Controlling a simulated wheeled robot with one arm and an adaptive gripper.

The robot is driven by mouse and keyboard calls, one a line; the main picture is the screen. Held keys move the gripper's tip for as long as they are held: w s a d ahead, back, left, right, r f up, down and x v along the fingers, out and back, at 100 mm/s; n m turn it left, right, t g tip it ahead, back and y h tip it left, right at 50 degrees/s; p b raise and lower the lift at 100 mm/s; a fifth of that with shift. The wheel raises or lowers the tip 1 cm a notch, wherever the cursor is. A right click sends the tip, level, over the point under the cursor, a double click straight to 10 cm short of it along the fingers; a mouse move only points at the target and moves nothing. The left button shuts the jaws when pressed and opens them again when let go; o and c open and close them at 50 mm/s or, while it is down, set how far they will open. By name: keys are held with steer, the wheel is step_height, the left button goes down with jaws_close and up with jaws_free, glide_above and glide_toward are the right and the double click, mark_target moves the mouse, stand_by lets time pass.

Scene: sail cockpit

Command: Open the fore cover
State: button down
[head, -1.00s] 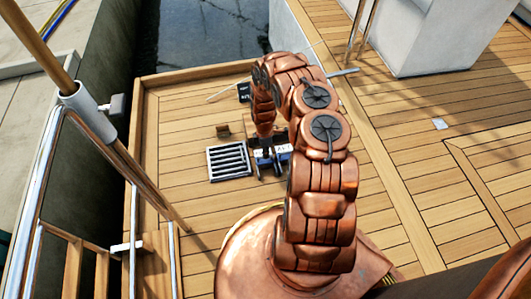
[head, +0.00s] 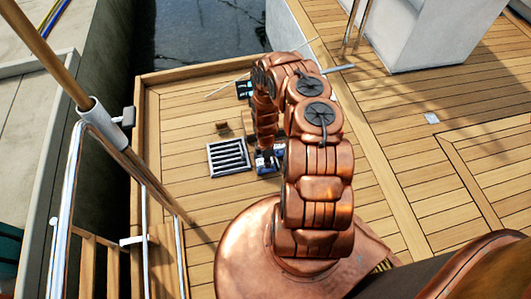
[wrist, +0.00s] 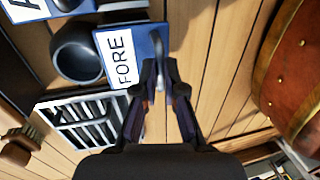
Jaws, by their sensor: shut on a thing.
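The fore cover is a blue plate with a white label reading FORE (wrist: 124,56), at upper centre in the wrist view. A grey handle (wrist: 158,50) stands at its right edge. My gripper (wrist: 161,78) is shut on this handle, with the fingertips partly hiding it. A dark round opening or cup (wrist: 78,52) is beside the label; I cannot tell how far the cover is turned. In the head view, my arm hides most of the cover, and only bits of blue (head: 263,163) show by the gripper (head: 267,152).
A second blue, white-labelled plate (wrist: 70,5) is at the wrist view's top left. A slatted grate (head: 229,157) lies left of the gripper. A red-brown rounded body (wrist: 295,75) is at the wrist view's right.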

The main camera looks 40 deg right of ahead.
steer(key=shift+s, duration=0.3)
steer(key=c, duration=1.2)
jaws_free()
steer(key=shift+c, duration=0.2)
steer(key=shift+a, duration=0.1)
step_height(320, 180, up, 12)
steer(key=w, duration=0.2)
steer(key=shift+w+d, duration=0.15)
steer(key=shift+d, duration=0.3)
steer(key=shift+f, duration=0.1)
